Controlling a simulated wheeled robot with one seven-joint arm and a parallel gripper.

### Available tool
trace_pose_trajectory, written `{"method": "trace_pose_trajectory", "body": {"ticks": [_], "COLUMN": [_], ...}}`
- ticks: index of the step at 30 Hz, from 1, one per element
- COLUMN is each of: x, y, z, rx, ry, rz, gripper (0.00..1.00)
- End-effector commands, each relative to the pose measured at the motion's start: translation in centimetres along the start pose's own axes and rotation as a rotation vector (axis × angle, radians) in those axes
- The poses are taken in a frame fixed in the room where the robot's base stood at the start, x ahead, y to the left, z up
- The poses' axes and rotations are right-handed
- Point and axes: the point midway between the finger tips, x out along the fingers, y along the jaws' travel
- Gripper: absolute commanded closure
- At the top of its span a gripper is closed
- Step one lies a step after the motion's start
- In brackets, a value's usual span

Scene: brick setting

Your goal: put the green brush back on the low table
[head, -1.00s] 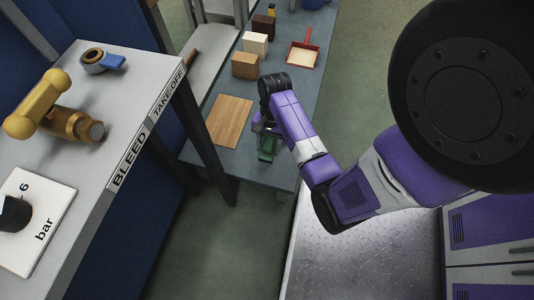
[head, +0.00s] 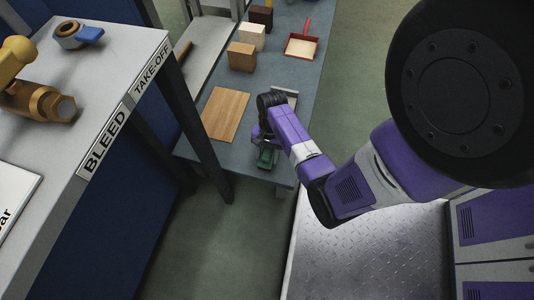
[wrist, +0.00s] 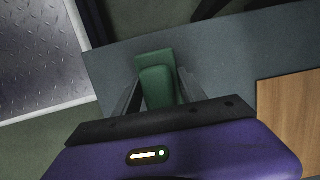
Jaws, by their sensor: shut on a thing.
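The green brush (wrist: 157,82) is between the two fingers of my gripper (wrist: 158,92) in the wrist view, and the gripper is shut on it. In the head view the green brush (head: 267,157) shows below my gripper (head: 265,143), over the near end of the low table (head: 235,163). The low table's grey-blue top also shows in the wrist view (wrist: 225,60). I cannot tell whether the brush touches the tabletop. My wrist and arm hide part of the table around it.
A wooden board (head: 226,114) lies left of my gripper on the low table. Behind stand a tan block (head: 241,57), a cream block (head: 251,37), a dark brown block (head: 261,17) and a red-handled dustpan (head: 301,45). A higher bench (head: 120,60) with valve parts is at left.

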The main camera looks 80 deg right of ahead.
Motion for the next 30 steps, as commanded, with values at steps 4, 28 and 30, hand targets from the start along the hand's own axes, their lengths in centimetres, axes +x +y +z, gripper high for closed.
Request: {"method": "trace_pose_trajectory", "body": {"ticks": [4, 28, 30], "x": [-0.1, -3.2, -4.7], "y": [0.0, -0.1, -0.1], "z": [0.0, 0.1, 0.1], "rx": [0.000, -0.001, -0.001], "ry": [0.000, 0.002, 0.003], "rz": [0.000, -0.002, -0.002], "gripper": [1.00, 0.30, 0.30]}}
